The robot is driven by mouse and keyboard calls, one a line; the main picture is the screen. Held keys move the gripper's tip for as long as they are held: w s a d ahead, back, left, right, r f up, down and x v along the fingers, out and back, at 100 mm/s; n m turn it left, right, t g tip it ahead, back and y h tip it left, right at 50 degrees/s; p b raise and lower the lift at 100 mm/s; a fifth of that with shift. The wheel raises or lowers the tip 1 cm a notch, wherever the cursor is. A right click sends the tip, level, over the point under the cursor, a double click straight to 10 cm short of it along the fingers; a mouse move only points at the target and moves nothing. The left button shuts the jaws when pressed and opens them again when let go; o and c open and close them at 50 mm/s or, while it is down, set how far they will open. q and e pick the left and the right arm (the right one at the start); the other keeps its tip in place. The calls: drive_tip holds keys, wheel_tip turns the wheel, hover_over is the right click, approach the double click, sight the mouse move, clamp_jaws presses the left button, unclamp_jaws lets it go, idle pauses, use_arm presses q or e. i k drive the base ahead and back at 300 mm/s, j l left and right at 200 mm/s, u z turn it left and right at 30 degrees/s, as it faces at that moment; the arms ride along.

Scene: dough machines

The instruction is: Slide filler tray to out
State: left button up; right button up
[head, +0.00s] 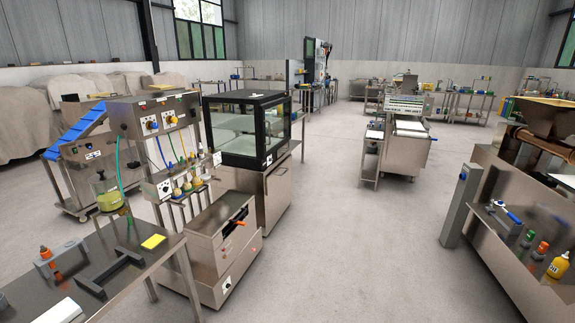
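The filler machine (160,120) stands left of centre, a steel unit with knobs, coloured hoses and a row of nozzles (188,186). Below and in front of the nozzles is a low steel box (222,228) with an open-looking top and an orange-red handle (238,222) on its near right side. This box appears to be the tray part. I cannot tell how far the tray is in or out. Neither of my grippers is in view.
A large steel machine (500,230) is at right. The floor between is clear.

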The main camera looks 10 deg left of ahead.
sight(206, 178)
drive_tip(key=i+u, duration=0.2)
drive_tip(key=i, duration=0.25)
drive_tip(key=i+l+u, duration=0.25)
drive_tip(key=i, duration=0.15)
drive_tip(key=i+l+u, duration=0.2)
drive_tip(key=i, duration=0.25)
drive_tip(key=j, duration=0.1)
